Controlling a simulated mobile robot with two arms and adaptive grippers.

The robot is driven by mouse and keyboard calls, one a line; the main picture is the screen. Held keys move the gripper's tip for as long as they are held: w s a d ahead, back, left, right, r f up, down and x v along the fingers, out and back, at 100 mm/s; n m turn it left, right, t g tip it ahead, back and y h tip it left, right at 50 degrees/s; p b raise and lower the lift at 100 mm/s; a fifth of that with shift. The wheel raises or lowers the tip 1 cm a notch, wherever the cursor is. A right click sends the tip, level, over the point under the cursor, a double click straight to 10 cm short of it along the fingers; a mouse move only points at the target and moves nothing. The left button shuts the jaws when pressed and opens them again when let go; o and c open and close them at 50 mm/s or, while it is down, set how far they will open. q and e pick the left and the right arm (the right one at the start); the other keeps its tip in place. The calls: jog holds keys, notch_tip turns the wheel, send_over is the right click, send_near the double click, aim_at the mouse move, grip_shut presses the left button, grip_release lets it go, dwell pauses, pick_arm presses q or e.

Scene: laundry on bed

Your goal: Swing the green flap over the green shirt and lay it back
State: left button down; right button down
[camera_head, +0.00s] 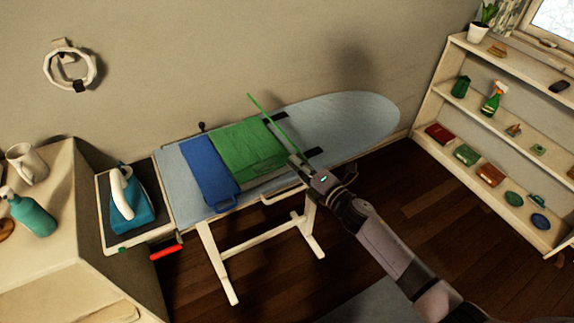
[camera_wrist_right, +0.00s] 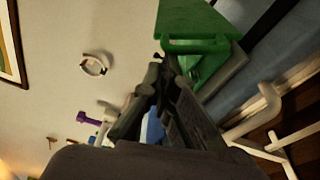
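The green flap (camera_head: 268,122) stands up nearly edge-on, a thin green line above the ironing board, at the right side of the folded green shirt (camera_head: 245,148). The shirt lies flat beside a blue flap (camera_head: 208,172). My right gripper (camera_head: 299,163) is at the flap's near end. In the right wrist view, the fingers (camera_wrist_right: 163,66) come together at the edge of the green flap (camera_wrist_right: 195,22) and look shut on it; the exact contact is partly hidden. My left gripper is not in view.
The pale blue ironing board (camera_head: 360,118) is bare at its right end. An iron (camera_head: 130,195) stands at its left end, with a red handle (camera_head: 166,252) below. A shelf (camera_head: 475,105) is at right, a cabinet (camera_head: 60,265) at left.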

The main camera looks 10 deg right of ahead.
jog(key=d+m, duration=0.1)
jog(key=d+r+m, duration=0.1)
jog(key=shift+w+m, duration=0.4)
jog(key=w+d+f+m+t+b, duration=0.1)
jog(key=d+f+m+b, duration=0.1)
jog(key=m, duration=0.5)
jog(key=w+d+f+m+h+b, duration=0.1)
jog(key=w+d+f+m+b, duration=0.1)
jog(key=m, duration=0.5)
jog(key=w+d+f+m+t+b, duration=0.1)
jog(key=d+f+m+b, duration=0.2)
jog(key=d+m+b, duration=0.2)
jog(key=shift+w+d+f+m+t, duration=0.1)
jog(key=shift+w+d+m+t, duration=0.05)
jog(key=shift+d+m, duration=0.35)
jog(key=shift+w+d+f+m+t, duration=0.15)
jog(key=shift+d+m, duration=0.25)
jog(key=shift+d, duration=0.2)
